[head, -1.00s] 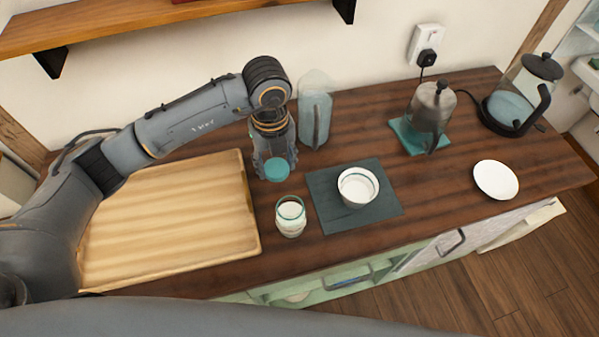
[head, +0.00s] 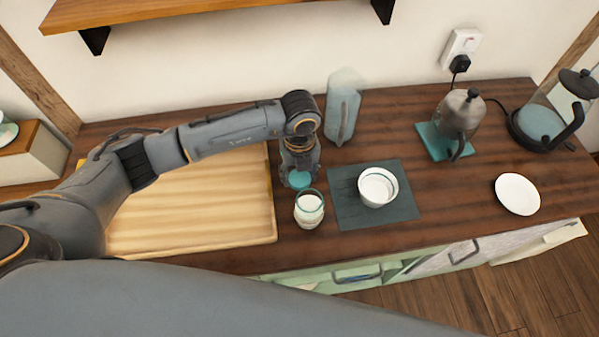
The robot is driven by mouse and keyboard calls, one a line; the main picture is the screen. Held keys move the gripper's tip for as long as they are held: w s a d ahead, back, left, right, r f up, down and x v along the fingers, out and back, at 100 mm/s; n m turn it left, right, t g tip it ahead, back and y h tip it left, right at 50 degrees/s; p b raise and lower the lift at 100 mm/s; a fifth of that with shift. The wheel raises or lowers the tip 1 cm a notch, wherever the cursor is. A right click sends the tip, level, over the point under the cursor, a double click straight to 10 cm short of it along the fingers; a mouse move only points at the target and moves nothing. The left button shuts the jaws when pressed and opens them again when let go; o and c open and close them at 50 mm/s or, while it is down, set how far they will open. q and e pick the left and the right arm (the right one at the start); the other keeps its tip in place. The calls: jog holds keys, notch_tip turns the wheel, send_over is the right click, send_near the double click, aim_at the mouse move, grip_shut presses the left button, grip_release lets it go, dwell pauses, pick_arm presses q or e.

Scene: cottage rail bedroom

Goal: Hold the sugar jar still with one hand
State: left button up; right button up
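The sugar jar (head: 309,211) is a small glass jar with white contents and a greenish rim. It stands upright on the dark wood counter, between the tray and the dark mat, and its top looks uncovered. My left gripper (head: 300,177) points down just behind the jar, close to its rim. Its fingers are around a round teal piece (head: 299,180) that looks like a lid. I see no grip on the jar, and whether the gripper or the teal piece touches it I cannot tell. My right gripper is not in view.
A wooden tray (head: 190,237) lies at left under my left arm. A white bowl (head: 377,187) stands on a dark mat (head: 347,212). A clear pitcher (head: 342,108), a metal pot (head: 461,112), a kettle (head: 540,122) and a white plate (head: 517,194) stand farther off.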

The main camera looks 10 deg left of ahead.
pick_arm(q)
jog(key=o, duration=0.3)
jog(key=shift+r, duration=0.1)
